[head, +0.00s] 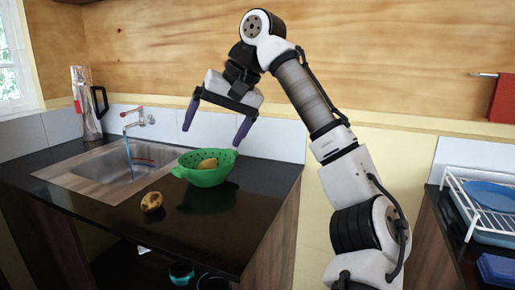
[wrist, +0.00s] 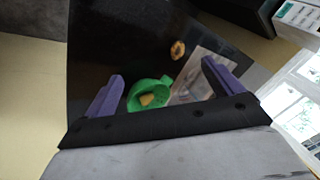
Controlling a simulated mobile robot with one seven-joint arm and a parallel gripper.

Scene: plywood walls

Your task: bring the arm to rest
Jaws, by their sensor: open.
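My gripper (head: 217,124) is open and empty, with its purple fingers spread wide. It hangs above the green colander (head: 205,177) in the head view. One potato (head: 208,164) sits inside the colander. Another potato (head: 151,202) lies on the dark counter to the left of and in front of the colander. In the wrist view, the colander (wrist: 148,95) shows between the two fingers (wrist: 162,82), with a potato inside it, and the other potato (wrist: 178,50) shows farther off.
The sink (head: 105,172) is set in the dark counter (head: 80,208), with a tap (head: 137,118) from which water runs. A tall clear container (head: 85,105) stands behind it. At the right, a white dish rack (head: 480,205) holds a blue plate (head: 492,196). A red cloth (head: 503,98) hangs on the wall.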

